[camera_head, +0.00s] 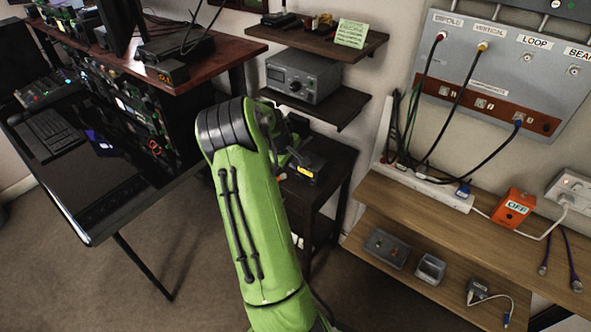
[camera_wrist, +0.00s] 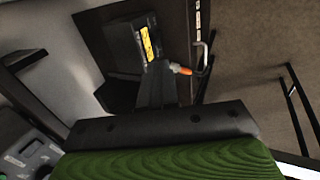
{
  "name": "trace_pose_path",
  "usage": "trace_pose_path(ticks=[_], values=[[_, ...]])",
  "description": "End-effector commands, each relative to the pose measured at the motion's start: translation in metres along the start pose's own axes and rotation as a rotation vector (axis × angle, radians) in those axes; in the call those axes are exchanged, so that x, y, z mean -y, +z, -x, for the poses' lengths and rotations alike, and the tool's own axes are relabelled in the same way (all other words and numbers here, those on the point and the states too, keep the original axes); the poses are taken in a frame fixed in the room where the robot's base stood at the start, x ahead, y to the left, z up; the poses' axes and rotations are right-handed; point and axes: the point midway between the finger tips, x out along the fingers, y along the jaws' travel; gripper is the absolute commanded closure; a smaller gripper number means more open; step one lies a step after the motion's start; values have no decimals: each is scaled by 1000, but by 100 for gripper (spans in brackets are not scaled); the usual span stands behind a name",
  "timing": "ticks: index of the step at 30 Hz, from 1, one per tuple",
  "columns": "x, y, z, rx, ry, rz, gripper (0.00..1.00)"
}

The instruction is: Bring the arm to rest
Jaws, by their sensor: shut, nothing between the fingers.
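My green arm (camera_head: 243,225) rises through the middle of the head view, bent at a black-banded joint. Its far end is largely hidden behind that joint. In the wrist view my gripper (camera_wrist: 157,75) shows as a dark narrow shape beyond the black wrist bar, with its fingers together and nothing held. It is over or near a black box with a yellow label (camera_wrist: 148,42), also in the head view (camera_head: 308,167). I cannot tell whether they touch. The grey tuner box with knobs (camera_head: 303,75) stands on a wall shelf just above the arm.
A dark stand (camera_head: 322,195) is close behind the arm. A wooden shelf (camera_head: 395,205) with a power strip and an orange box (camera_head: 514,208) is at right, under a grey cable panel (camera_head: 505,65). A desk (camera_head: 60,150) stands left. An orange-tipped item (camera_wrist: 181,69) is beside the gripper.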

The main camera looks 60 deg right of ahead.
Motion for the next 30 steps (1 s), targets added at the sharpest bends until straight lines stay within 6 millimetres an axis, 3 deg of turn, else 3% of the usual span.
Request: trace_pose_path(ticks=[23,26,30], values=[[1,-2,11,-7,-4,-3,100],[17,-17,50,-64,-31,-28,100],[76,-39,152,-201,-131,-74,100]])
